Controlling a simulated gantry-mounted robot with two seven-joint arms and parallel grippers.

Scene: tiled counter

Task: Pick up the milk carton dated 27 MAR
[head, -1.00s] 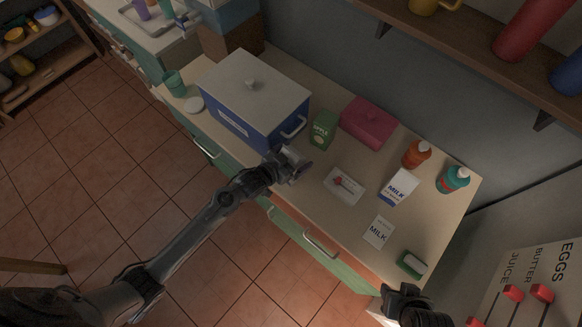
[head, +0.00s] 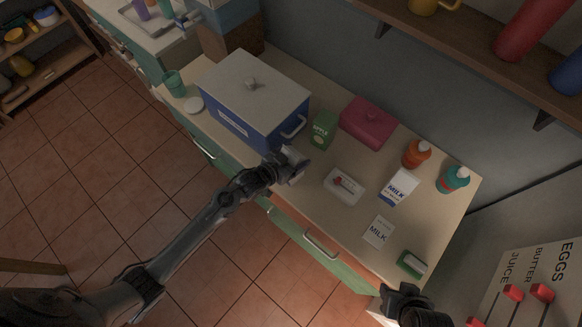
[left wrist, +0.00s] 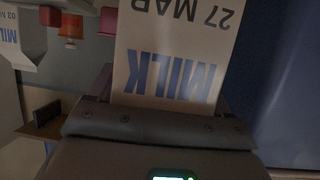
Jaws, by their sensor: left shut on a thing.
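A white milk carton (left wrist: 170,70) with blue MILK lettering and the date 27 MAR fills the middle of the left wrist view, upside down. My left gripper (left wrist: 160,105) is shut on it. In the head view, my left gripper (head: 291,164) is at the counter's front side, just right of the blue box; the carton there is mostly hidden. Another milk carton (head: 397,187) lies or stands at the right of the counter; a carton (left wrist: 10,38) at the left wrist view's edge shows a date starting 03 M. My right gripper (head: 408,300) is at the lower right, its jaws unclear.
The lidded blue box (head: 252,125) is close to my left gripper.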

